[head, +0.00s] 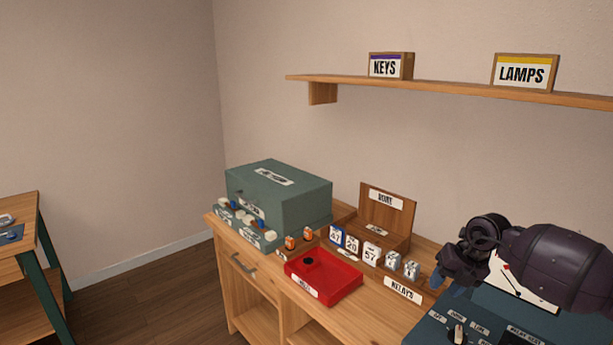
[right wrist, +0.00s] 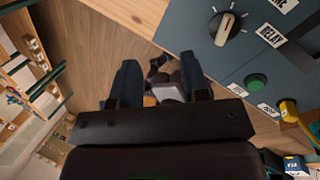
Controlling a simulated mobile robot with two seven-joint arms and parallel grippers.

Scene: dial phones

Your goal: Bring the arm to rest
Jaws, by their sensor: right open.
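My right arm comes in from the right edge of the head view, with its dark gripper (head: 440,286) pointing down above the left side of a dark blue control panel (head: 425,332). In the right wrist view my right gripper (right wrist: 161,78) is open. Its two dark blue fingers stand apart with nothing held between them, and the wooden floor shows beyond. The panel (right wrist: 222,66) lies to the right of the fingers in that view, with a pale dial knob (right wrist: 223,27) and a green button (right wrist: 256,84). My left gripper is not in view.
A red tray (head: 340,290), a rack of numbered relays (head: 372,254) and a green cabinet (head: 300,205) stand on the wooden bench. A shelf (head: 450,90) with KEYS and LAMPS signs is above. Open floor (head: 150,290) lies left of the bench, before another table (head: 25,245).

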